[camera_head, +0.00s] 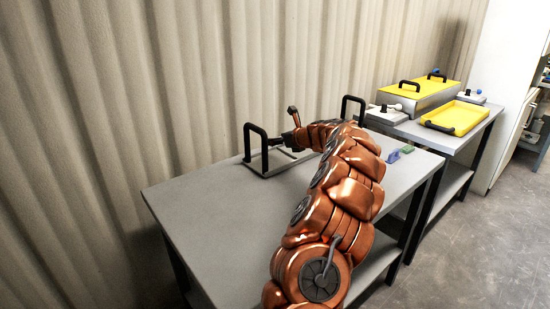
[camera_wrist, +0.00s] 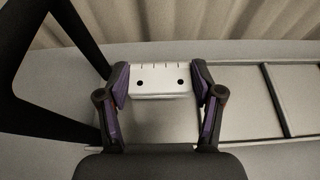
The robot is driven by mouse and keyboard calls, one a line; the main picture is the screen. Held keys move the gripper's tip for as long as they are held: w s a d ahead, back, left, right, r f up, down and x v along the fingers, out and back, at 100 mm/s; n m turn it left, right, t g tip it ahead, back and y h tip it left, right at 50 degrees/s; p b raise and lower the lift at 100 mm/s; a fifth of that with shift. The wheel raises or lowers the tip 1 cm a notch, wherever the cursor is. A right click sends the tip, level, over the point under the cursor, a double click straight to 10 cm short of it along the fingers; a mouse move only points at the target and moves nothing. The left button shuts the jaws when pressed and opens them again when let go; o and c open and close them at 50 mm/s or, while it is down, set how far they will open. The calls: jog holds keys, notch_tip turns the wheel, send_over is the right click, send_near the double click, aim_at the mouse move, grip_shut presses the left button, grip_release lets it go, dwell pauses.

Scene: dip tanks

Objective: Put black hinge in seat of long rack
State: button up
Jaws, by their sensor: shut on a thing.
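In the wrist view my gripper (camera_wrist: 161,90) has its two dark, purple-lined fingers closed on the sides of a pale plate (camera_wrist: 160,84). The plate has two dark holes and small notches along its upper edge; it looks white, not black. The long rack (camera_wrist: 240,135) lies below, a metal frame with cross bars running right and a tall black handle (camera_wrist: 55,20) at left. I cannot tell whether the plate touches the rack. In the head view the rack (camera_head: 262,171) lies at the table's back, with my gripper (camera_head: 290,137) over it, partly hidden by my arm.
The grey table (camera_head: 200,215) is clear at the front left. A purple block (camera_head: 393,157) and a green block (camera_head: 407,149) lie at its right side. A second table holds a yellow-lidded tank (camera_head: 420,92) and a yellow tray (camera_head: 455,117). A corrugated wall stands close behind.

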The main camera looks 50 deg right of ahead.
aim_at(277, 161)
jog(key=shift+w+a+f, duration=0.1)
jog(key=shift+f, duration=0.5)
jog(key=shift+w+a+f, duration=0.1)
jog(key=shift+f, duration=0.5)
jog(key=shift+f+b, duration=0.55)
jog(key=shift+f, duration=1.5)
jog(key=shift+s, duration=0.1)
jog(key=o, duration=1.4)
jog(key=p+v, duration=0.1)
jog(key=v, duration=1.1)
jog(key=shift+r, duration=0.1)
